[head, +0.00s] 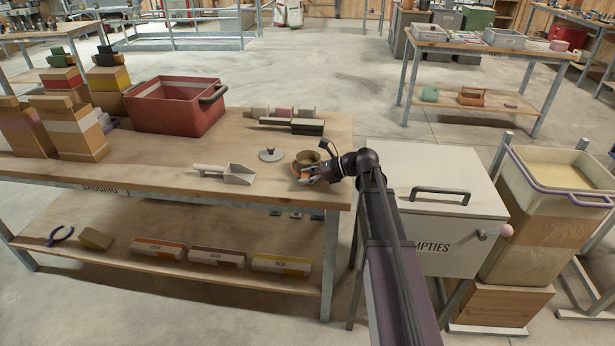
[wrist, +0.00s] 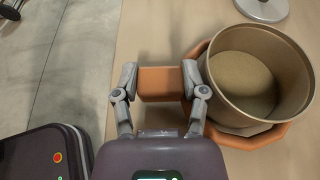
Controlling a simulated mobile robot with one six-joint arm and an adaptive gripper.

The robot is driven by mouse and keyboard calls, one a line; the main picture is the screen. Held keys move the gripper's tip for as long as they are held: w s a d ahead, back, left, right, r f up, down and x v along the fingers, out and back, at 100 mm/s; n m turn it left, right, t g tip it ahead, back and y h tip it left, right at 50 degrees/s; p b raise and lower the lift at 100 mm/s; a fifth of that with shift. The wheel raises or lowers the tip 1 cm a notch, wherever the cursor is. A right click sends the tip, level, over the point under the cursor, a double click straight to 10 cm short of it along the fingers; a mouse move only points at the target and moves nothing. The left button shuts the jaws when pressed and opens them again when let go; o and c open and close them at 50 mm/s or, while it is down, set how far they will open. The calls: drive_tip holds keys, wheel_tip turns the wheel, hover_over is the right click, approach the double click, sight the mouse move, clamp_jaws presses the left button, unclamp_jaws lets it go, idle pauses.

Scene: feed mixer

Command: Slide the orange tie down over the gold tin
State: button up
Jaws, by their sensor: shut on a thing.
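The gold tin (wrist: 243,80) stands upright and open at the right of the wrist view. In the head view the tin (head: 307,157) is near the right end of the workbench. The orange tie (wrist: 240,138) is a ring with a block-like tab. The ring shows outside the tin's wall, below the rim, and appears to go around it; its height above the bench is unclear. My gripper (wrist: 160,80) is shut on the tab, beside the tin. In the head view my gripper (head: 318,172) partly hides the tie (head: 297,169).
A round grey lid (head: 270,154) and a scoop (head: 237,174) lie left of the tin on the bench (head: 150,165). A red crate (head: 172,108) and feed bags stand farther left. The white "EMPTIES" box (head: 440,180) stands right of the bench, under my arm.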

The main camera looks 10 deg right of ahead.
drive_tip(key=o, duration=1.1)
drive_tip(key=shift+o, duration=0.4)
drive_tip(key=shift+r, duration=0.2)
drive_tip(key=shift+r+p, duration=4.35)
drive_tip(key=shift+p, duration=0.2)
